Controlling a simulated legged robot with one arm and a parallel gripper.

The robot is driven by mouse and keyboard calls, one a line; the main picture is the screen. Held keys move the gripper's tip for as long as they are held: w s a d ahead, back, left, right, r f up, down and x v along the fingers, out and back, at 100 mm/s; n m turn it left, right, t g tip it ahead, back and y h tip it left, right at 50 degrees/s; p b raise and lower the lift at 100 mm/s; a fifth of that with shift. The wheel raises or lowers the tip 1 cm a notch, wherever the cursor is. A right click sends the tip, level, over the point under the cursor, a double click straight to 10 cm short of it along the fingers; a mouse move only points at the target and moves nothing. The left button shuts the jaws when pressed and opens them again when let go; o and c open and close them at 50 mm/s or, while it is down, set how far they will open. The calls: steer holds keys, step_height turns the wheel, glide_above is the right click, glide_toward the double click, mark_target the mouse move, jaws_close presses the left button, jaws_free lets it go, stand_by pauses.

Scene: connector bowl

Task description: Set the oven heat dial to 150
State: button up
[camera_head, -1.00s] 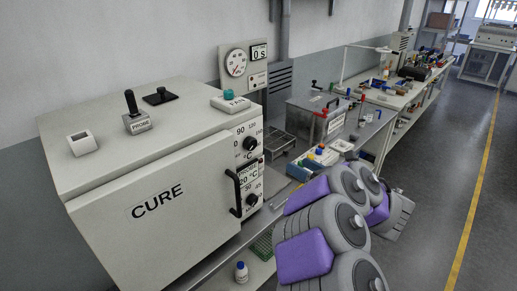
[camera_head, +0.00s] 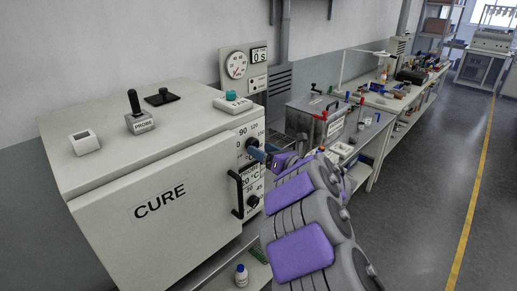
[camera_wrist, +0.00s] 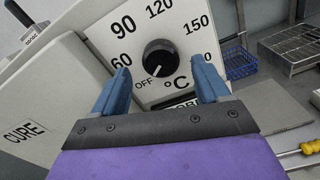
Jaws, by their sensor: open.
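The oven, marked CURE (camera_head: 135,195), stands at the left in the head view. Its heat dial (camera_wrist: 160,58) is a round black knob on the white front panel, with the numbers 60, 90, 120 and 150 around it. The dial's white line points down and left, toward OFF. My gripper (camera_wrist: 160,85) is open, its two blue fingers on either side of the dial in the wrist picture, and it holds nothing. Contact with the dial cannot be told. In the head view my gripper (camera_head: 262,151) is at the panel and partly covers the dial.
A black door handle (camera_head: 237,194) and a lower knob (camera_head: 252,201) sit below the dial. A green-topped button box (camera_head: 232,102) and a PROBE lever (camera_head: 137,113) stand on the oven top. A blue wire basket (camera_wrist: 240,63) is right of the panel.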

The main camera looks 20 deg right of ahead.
mark_target(256, 146)
steer(key=w, duration=0.3)
steer(key=shift+w+d+f, duration=0.1)
steer(key=shift+d, duration=0.05)
steer(key=shift+a, duration=1)
steer(key=c, duration=0.5)
steer(key=shift+d, duration=0.45)
steer(key=c, duration=0.4)
steer(key=shift+c, duration=0.7)
steer(key=shift+a, duration=0.1)
